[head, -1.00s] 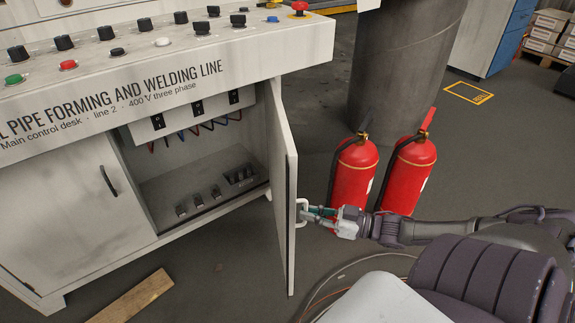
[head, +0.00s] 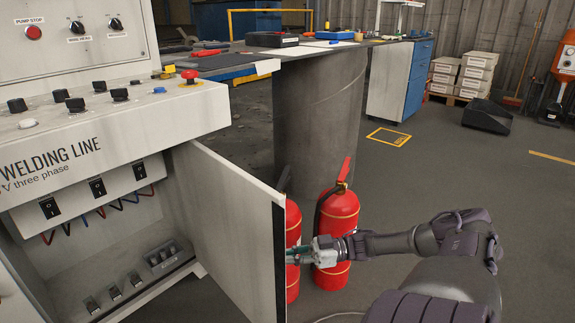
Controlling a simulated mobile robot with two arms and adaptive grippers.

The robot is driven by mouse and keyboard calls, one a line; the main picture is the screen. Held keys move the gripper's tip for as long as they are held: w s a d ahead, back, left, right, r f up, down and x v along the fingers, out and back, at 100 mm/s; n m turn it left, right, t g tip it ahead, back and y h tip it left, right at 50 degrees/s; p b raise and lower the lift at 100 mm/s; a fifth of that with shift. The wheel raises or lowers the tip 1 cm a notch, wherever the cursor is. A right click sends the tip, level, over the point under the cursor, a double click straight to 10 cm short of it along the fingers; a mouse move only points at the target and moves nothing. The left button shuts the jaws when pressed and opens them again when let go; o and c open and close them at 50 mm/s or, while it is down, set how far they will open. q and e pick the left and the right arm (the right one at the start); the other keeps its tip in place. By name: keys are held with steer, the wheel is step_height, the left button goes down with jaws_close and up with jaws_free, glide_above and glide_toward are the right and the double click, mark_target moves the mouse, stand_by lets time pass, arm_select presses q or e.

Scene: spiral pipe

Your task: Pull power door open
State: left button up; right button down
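The power door (head: 228,225) of the control desk stands swung out wide, its pale inner face towards me. The open compartment (head: 90,240) shows black switches, coloured wires and small fittings on its floor. My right gripper (head: 301,254) is at the door's free edge, on its outer side. Its fingertips reach behind that edge, so I cannot see whether they are closed. The door handle is hidden behind the door. My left gripper is not in view.
Two red fire extinguishers, one at the front right (head: 337,230) and one partly hidden by the door (head: 293,222), stand just behind my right gripper. A thick grey pipe (head: 318,130) rises behind them. Grey floor (head: 420,180) is clear to the right.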

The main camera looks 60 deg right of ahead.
steer(key=shift+w+d+r+h, duration=0.3)
steer(key=shift+w+d+r, duration=0.05)
steer(key=shift+w, duration=0.15)
steer(key=c, duration=1.4)
jaws_free()
steer(key=shift+w+a+f, duration=0.1)
steer(key=shift+w, duration=0.05)
steer(key=shift+o, duration=0.9)
steer(key=shift+w+a+f, duration=0.1)
steer(key=shift+w+f, duration=0.05)
steer(key=shift+w, duration=0.05)
steer(key=shift+s+f, duration=0.1)
steer(key=shift+s, duration=0.1)
steer(key=v, duration=1.2)
steer(key=shift+f, duration=0.15)
